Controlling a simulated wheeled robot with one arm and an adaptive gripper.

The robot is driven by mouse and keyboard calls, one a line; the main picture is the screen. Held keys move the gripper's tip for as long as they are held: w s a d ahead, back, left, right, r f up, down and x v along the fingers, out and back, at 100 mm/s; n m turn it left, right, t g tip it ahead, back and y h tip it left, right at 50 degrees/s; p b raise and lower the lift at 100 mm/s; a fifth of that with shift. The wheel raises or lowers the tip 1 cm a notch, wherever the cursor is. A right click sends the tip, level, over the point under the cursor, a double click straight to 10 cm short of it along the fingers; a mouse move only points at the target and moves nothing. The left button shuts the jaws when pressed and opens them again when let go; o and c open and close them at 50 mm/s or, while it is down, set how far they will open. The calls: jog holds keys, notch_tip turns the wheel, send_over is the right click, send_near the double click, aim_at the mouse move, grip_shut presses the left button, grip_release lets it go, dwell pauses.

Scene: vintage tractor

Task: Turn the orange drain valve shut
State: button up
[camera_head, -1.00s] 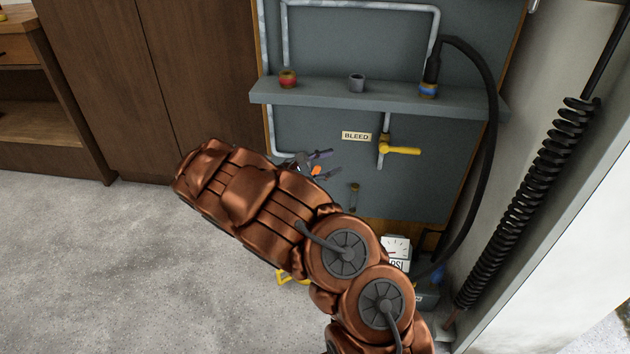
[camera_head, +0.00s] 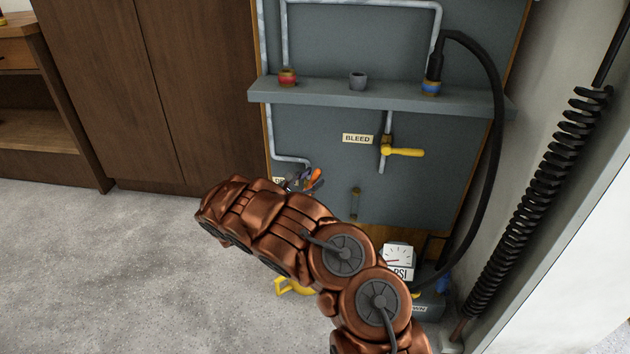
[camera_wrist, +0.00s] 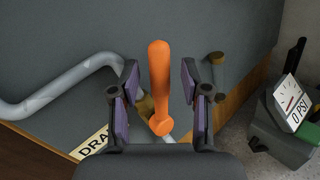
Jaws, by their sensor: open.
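The orange drain valve handle (camera_wrist: 159,85) stands between the two fingers of my gripper (camera_wrist: 160,98) in the wrist view, with gaps on both sides. Its round hub is at the near end and its lever points up the picture. A brass valve body shows partly behind it, joined to a grey pipe (camera_wrist: 65,85). A label reading "DRA" (camera_wrist: 93,143) is partly hidden by my gripper. In the head view the orange handle (camera_head: 314,178) shows beside my gripper (camera_head: 304,182), which is largely hidden behind my copper arm.
A yellow BLEED valve handle (camera_head: 403,152) sits on the panel above and to the right. A grey shelf (camera_head: 320,91) crosses the panel above. A gauge (camera_head: 398,256), a black hose (camera_head: 494,125) and a coiled hose (camera_head: 540,205) are at right. Open floor lies at left.

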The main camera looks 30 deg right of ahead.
jog(key=shift+x, duration=1.05)
grip_shut()
